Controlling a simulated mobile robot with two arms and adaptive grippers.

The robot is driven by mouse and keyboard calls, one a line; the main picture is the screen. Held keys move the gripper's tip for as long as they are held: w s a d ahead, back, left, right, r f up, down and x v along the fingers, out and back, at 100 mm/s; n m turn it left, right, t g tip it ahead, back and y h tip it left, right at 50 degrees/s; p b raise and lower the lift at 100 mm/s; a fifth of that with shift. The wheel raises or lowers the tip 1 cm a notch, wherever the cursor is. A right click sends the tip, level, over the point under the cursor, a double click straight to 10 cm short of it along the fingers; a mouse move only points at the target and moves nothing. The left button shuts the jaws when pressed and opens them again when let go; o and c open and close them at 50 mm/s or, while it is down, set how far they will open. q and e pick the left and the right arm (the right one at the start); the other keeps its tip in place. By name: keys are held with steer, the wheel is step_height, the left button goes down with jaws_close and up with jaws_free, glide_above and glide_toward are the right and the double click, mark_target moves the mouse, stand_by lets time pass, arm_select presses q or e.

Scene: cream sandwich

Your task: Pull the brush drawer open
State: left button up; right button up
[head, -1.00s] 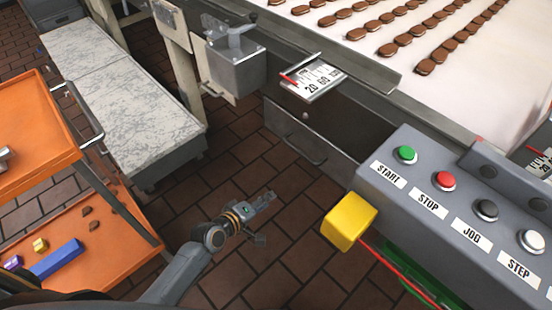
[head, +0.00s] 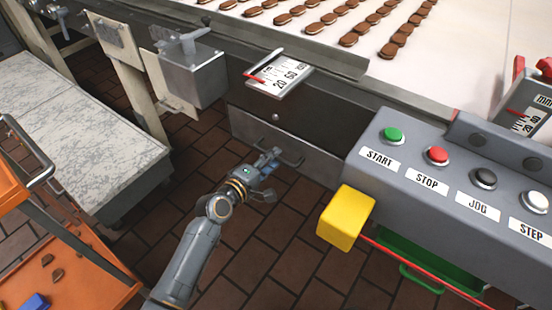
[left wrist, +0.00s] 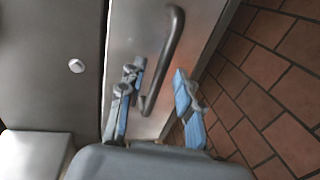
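The drawer (head: 322,164) has a plain grey metal front below the dark panel of the conveyor frame, and it looks shut. Its bar handle (head: 290,160) is partly hidden behind my gripper in the head view. My left gripper (head: 272,158) is in front of the handle, with its arm reaching up from the lower left. In the left wrist view the gripper (left wrist: 160,98) is open, with blue-padded fingers on either side of the near end of the handle (left wrist: 174,55). I cannot tell whether a finger touches the bar. My right gripper is not in view.
A yellow block (head: 345,218) and the grey button panel (head: 430,190) stand right of the drawer. A green tray (head: 432,262) is below the panel. A marble-topped table (head: 80,140) and an orange cart (head: 65,270) stand left. Brick floor before the drawer is clear.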

arm_select(q)
steer(key=shift+x, duration=1.15)
jaws_close()
